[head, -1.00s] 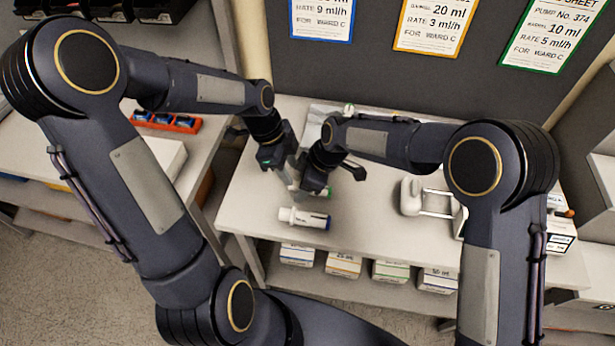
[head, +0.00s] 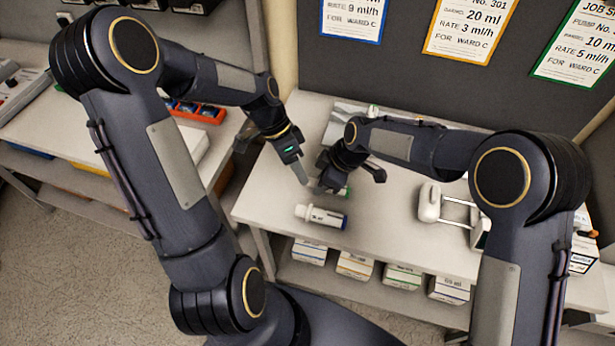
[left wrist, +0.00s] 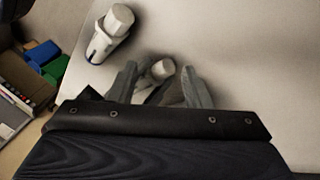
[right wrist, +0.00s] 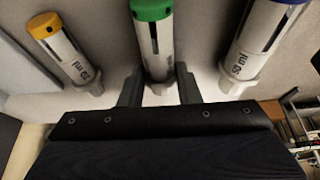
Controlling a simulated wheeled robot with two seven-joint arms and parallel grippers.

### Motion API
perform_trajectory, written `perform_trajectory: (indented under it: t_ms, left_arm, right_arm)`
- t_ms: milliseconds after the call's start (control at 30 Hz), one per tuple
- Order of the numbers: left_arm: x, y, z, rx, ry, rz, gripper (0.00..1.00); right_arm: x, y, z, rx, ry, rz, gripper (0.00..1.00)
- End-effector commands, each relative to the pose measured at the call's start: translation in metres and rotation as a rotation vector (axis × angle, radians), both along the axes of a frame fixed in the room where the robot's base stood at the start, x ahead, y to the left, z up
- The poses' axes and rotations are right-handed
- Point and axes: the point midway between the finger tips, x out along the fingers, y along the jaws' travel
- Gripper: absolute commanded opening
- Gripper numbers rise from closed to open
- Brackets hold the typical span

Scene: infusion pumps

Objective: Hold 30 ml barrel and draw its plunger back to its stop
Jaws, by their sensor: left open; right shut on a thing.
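A white barrel with a green end (right wrist: 150,12) is between my right gripper's fingers (right wrist: 158,90), which are shut on it. Its green end shows beside the right gripper (head: 326,186) in the head view (head: 345,192); the rest is mostly hidden there. I cannot read its volume marking. My left gripper (head: 302,176) is open, just left of the right one. In the left wrist view, a pale round plunger end (left wrist: 163,69) shows between the left fingers (left wrist: 160,76); I cannot tell whether they touch it.
A blue-ended barrel (head: 320,216) lies near the table's front edge. A yellow-ended barrel (right wrist: 62,48) lies on the held barrel's other side. A white pump (head: 430,203) stands to the right. Boxes (head: 355,264) sit on the shelf below.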

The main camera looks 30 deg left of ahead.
Motion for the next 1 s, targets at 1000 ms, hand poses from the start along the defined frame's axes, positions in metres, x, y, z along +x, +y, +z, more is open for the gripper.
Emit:
perform_trajectory:
  t_ms: [1000]
  left_arm:
    - [-0.008, 0.073, -0.009, -0.566, 1.598, 1.691, 0.45]
  right_arm:
    - [0.000, 0.000, 0.000, 0.000, 0.000, 0.000, 0.08]
